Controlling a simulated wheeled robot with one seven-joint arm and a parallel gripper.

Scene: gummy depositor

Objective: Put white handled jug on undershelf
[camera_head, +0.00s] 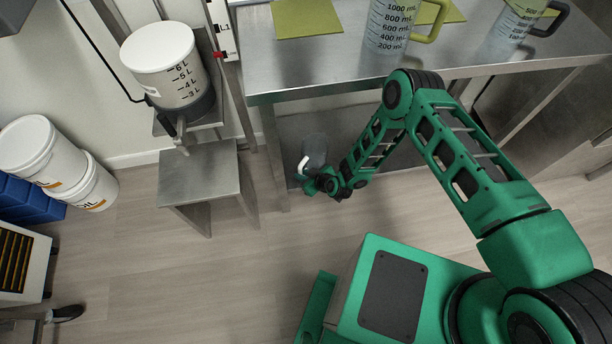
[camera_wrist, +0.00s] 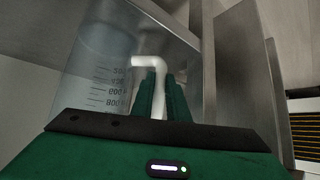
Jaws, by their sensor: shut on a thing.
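The clear jug (camera_head: 315,147) with a white handle is under the steel table, at the left end of the undershelf (camera_head: 348,124). My gripper (camera_head: 312,181) reaches in low from the right and is at the jug's handle. In the wrist view the jug (camera_wrist: 98,72) fills the left side, with its measuring marks upside down in the picture. My gripper's green fingers (camera_wrist: 160,97) are shut on the white handle (camera_wrist: 148,63), one on each side. Whether the jug's base touches the shelf is hidden.
On the tabletop (camera_head: 300,67) stand a jug with a yellow-green handle (camera_head: 386,25) and a jug with a grey handle (camera_head: 512,30). A depositor (camera_head: 165,75) and a low steel stand (camera_head: 198,173) are left. The table leg (camera_head: 274,165) is close to my gripper. White buckets (camera_head: 45,155) stand far left.

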